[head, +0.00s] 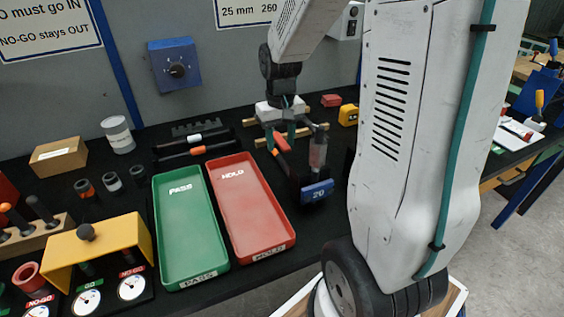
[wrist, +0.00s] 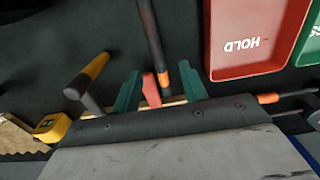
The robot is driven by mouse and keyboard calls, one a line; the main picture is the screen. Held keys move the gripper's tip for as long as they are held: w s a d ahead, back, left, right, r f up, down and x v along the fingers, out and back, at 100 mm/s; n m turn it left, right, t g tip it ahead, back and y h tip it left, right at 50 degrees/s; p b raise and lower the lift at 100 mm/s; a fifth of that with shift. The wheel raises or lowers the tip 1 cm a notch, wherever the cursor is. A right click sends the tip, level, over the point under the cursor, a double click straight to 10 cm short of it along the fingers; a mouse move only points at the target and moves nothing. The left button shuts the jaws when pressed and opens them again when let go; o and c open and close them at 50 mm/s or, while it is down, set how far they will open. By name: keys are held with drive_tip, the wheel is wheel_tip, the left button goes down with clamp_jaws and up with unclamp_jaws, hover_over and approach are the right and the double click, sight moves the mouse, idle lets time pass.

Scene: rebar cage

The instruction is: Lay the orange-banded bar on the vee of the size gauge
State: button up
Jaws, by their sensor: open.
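The orange-banded bar (head: 289,158) is dark, with its orange band near my gripper (head: 285,141) in the head view. In the wrist view the bar (wrist: 152,40) runs away from my gripper (wrist: 160,87), its orange-banded end between the two green fingers. The fingers stand open, with gaps on both sides of the bar. The dark block with the blue "20" plate (head: 317,190), which looks like the size gauge, stands near the bar's front end. Its vee is not clear, and I cannot tell whether the bar touches it.
The red HOLD tray (head: 253,205) and green PASS tray (head: 190,225) lie left of the gauge. Other banded bars (head: 186,152) lie behind them. A yellow tape measure (wrist: 48,127) and a yellow-and-black handle (wrist: 88,75) are left of my gripper in the wrist view.

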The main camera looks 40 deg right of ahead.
sight(282, 159)
drive_tip(key=f, duration=0.6)
drive_tip(key=shift+d+f, duration=0.15)
drive_tip(key=shift+d, duration=0.1)
clamp_jaws()
